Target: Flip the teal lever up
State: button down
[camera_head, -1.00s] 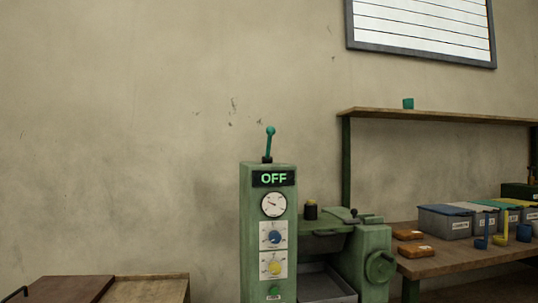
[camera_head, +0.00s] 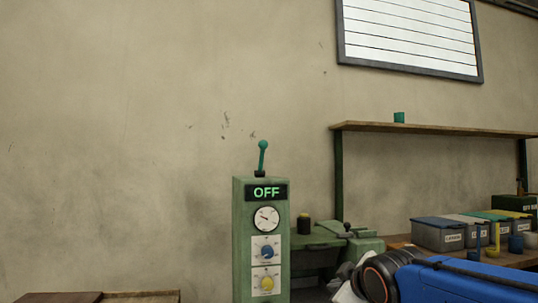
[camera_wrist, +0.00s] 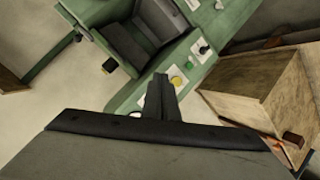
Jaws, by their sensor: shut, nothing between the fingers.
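The teal lever (camera_head: 263,156) stands nearly upright, tilted slightly right, on top of the green control column (camera_head: 240,235). The lit display (camera_head: 267,193) below it reads OFF. In the wrist view, my gripper (camera_wrist: 161,88) is shut and empty, with its dark fingertips in front of the column's panel, close to the yellow knob (camera_wrist: 176,81) in the picture. I cannot clearly make out the lever in the wrist view. In the head view my gripper's fingertips do not show clearly; my arm is at lower right, apart from the lever.
A dial gauge (camera_head: 266,218) and a blue knob (camera_head: 267,251) sit on the column's front. A wooden shelf (camera_head: 430,130) and labelled bins (camera_head: 438,236) are at right. A wooden box (camera_wrist: 265,85) shows in the wrist view. The wall around the lever is clear.

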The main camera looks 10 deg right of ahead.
aim_at(265, 147)
jog(key=w+a+r+n+t+y, duration=0.2)
jog(key=w+r+n+t, duration=0.1)
jog(key=r, duration=0.7)
jog(key=w+a+r+n+t+y, duration=0.1)
jog(key=w+a+r+n+t, duration=0.2)
jog(key=w+r+n, duration=0.3)
jog(key=w+a+r+n+t+y, duration=0.2)
jog(key=w+r, duration=0.6)
jog(key=r, duration=0.5)
jog(key=a+n+t, duration=0.1)
jog(key=n, duration=0.1)
jog(key=shift+a+r+n+y, duration=0.15)
jog(key=shift+r+n+y, duration=0.15)
jog(key=shift+n, duration=0.1)
jog(key=x, duration=1.4)
jog(key=shift+s+r, duration=0.1)
jog(key=shift+r, duration=0.05)
